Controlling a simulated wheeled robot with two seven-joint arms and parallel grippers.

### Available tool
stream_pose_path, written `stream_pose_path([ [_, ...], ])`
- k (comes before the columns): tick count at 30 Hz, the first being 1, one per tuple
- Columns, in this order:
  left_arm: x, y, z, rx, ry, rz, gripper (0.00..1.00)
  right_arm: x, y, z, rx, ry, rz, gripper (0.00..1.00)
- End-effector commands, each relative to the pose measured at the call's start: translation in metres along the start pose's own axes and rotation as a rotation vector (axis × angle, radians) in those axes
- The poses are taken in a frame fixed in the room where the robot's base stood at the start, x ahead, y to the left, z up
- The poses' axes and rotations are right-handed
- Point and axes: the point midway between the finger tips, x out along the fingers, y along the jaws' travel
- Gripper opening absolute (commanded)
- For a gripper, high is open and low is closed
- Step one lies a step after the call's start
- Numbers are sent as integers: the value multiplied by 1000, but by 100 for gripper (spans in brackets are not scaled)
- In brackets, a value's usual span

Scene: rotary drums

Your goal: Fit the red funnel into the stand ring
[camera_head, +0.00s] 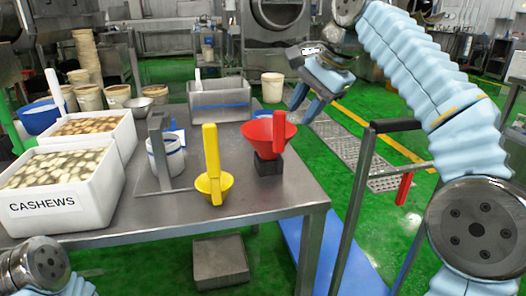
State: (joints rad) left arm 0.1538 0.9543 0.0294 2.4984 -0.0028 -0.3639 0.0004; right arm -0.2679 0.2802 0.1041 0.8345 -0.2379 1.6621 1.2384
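The red funnel (256,134) sits upright on a small dark block (269,167) on the metal table, with its red handle standing up at the right. A grey metal stand (158,150) with a flat base is left of it; I cannot make out its ring clearly. My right gripper (304,108) hangs above and to the right of the red funnel, fingers down, apart and empty, not touching it. My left gripper is out of view; only part of my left arm shows at bottom left.
A yellow funnel (215,184) with a tall handle stands between the stand and the red funnel. White cashew boxes (62,211) fill the table's left side. A white container (170,160) is by the stand; a grey bin (219,106) is behind. The front right tabletop (285,193) is clear.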

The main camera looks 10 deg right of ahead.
Motion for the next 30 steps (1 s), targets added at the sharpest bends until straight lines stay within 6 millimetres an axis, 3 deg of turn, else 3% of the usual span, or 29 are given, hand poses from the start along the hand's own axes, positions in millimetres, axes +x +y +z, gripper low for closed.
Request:
stream_pose_path([
  [1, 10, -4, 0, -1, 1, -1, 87, 18, 3, 0, -1, -1, 4, 33],
  [6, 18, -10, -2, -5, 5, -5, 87, 48, 2, 0, -1, -1, 2, 33],
  [14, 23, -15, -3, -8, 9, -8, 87, 67, 2, 1, -1, -1, 1, 33],
  [21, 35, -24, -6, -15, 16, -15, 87, 104, 4, 5, -2, -1, 3, 33],
  [30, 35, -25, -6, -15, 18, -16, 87, 110, 2, 5, -1, 0, 0, 30],
])
